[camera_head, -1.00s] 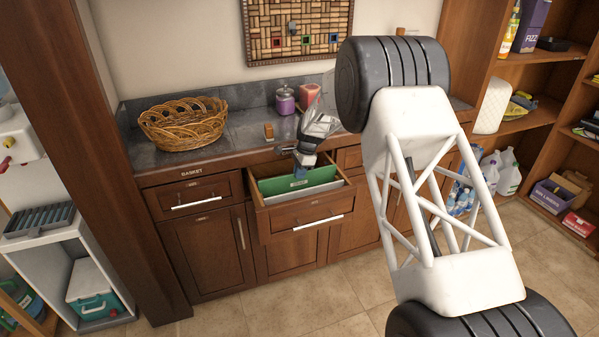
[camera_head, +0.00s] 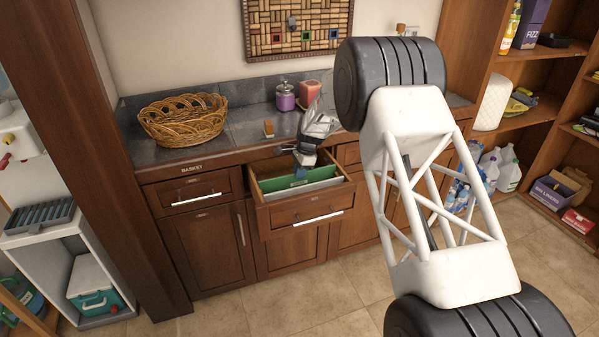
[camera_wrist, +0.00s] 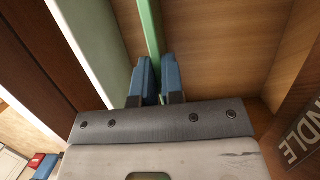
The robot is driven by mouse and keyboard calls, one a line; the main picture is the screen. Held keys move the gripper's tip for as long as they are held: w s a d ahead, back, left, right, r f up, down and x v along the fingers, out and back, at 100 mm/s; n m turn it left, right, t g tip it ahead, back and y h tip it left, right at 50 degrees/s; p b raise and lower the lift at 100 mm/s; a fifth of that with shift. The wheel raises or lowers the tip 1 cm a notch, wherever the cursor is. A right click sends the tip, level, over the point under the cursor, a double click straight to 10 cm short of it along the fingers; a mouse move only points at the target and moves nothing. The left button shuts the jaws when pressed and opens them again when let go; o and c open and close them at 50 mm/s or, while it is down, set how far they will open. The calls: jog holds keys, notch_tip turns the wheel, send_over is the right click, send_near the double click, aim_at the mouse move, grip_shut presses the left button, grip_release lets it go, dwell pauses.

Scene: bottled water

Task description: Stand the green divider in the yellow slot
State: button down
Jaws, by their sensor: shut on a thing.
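The green divider (camera_head: 281,183) stands inside the open drawer (camera_head: 306,211) in the head view. My gripper (camera_head: 301,173) reaches down over the drawer and is shut on the divider's top edge. In the wrist view, the blue fingers of my gripper (camera_wrist: 158,84) lie on either side of the thin green divider (camera_wrist: 149,28), which is seen edge-on. A pale green panel (camera_wrist: 90,40) stands to its left, apart from it. I cannot make out the yellow slot in either view. The lower part of the divider is hidden in the drawer.
The wooden drawer walls lie close around my gripper. A cork board (camera_head: 299,27) hangs on the wall behind.

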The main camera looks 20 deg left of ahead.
jog(key=shift+f, duration=0.4)
jog(key=c, duration=1.1)
grip_release()
jog(key=shift+c, duration=0.2)
jog(key=shift+r, duration=0.1)
jog(key=shift+v, duration=3.85)
jog(key=shift+d, duration=0.1)
